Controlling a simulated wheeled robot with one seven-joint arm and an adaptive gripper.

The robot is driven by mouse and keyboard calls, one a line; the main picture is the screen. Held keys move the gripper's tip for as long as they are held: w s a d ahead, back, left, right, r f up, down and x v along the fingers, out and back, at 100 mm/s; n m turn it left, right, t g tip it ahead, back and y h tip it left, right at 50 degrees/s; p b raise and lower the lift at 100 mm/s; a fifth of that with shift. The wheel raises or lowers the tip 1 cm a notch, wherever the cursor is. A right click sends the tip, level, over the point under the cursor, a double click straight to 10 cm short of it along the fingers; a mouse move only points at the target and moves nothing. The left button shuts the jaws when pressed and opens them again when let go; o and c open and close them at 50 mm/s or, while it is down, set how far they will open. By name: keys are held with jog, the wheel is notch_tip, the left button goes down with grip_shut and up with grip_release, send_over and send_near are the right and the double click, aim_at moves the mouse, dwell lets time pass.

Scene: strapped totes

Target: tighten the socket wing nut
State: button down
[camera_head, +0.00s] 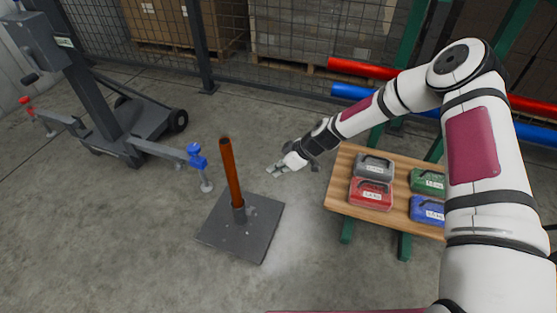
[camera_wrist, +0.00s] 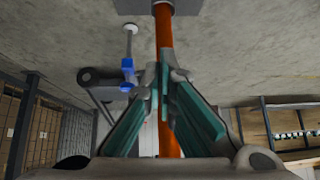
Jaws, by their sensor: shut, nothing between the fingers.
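A rusty orange post (camera_head: 231,172) stands upright in a short grey socket (camera_head: 239,213) on a square dark base plate (camera_head: 262,225). The socket's wing nut is too small to make out for sure. My gripper (camera_head: 272,171) is shut and empty, in the air to the right of the post and higher than the socket. In the wrist view my gripper (camera_wrist: 164,68) has its fingertips together, in front of the post (camera_wrist: 164,35). The base plate (camera_wrist: 130,6) and socket are at the top edge there, beyond the fingertips.
A grey wheeled stand (camera_head: 95,110) at the left has an arm with a blue knob (camera_head: 196,155) near the post and a red knob (camera_head: 25,100). A wooden table (camera_head: 340,190) with several labelled cases is at the right. Wire fencing runs behind. The floor around the plate is clear.

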jog(key=c, duration=2.4)
grip_release()
jog(key=r, duration=0.2)
jog(key=shift+s+d+r+p, duration=0.15)
jog(key=shift+d+r+p, duration=0.2)
jog(key=c, duration=1.9)
grip_release()
jog(key=shift+o, duration=0.7)
notch_tip(320, 180, down, 14)
jog(key=a+t+h+b, duration=0.1)
jog(key=a+t+h, duration=0.1)
jog(key=shift+a+f+m+h, duration=0.15)
jog(key=shift+a+m+h, duration=0.05)
jog(key=shift+m+h, duration=0.1)
jog(key=n+t+y+b, duration=0.2)
jog(key=n+t+b, duration=0.2)
jog(key=n+t, duration=0.45)
send_near(252, 213)
jog(key=shift+m+t, duration=0.75)
jog(key=shift+m, duration=0.1)
jog(key=shift+s+f+b+x, duration=0.1)
jog(key=shift+f+b+x, duration=0.15)
jog(key=shift+b+x, duration=1.1)
jog(key=shift+s+f+b+x, duration=0.1)
jog(key=shift+f+b+x, duration=0.35)
jog(key=shift+x, duration=1.5)
jog(key=shift+s+f+b+x, duration=0.1)
jog(key=shift+b+x, duration=1.05)
jog(key=shift+x, duration=0.5)
jog(key=shift+a, duration=0.1)
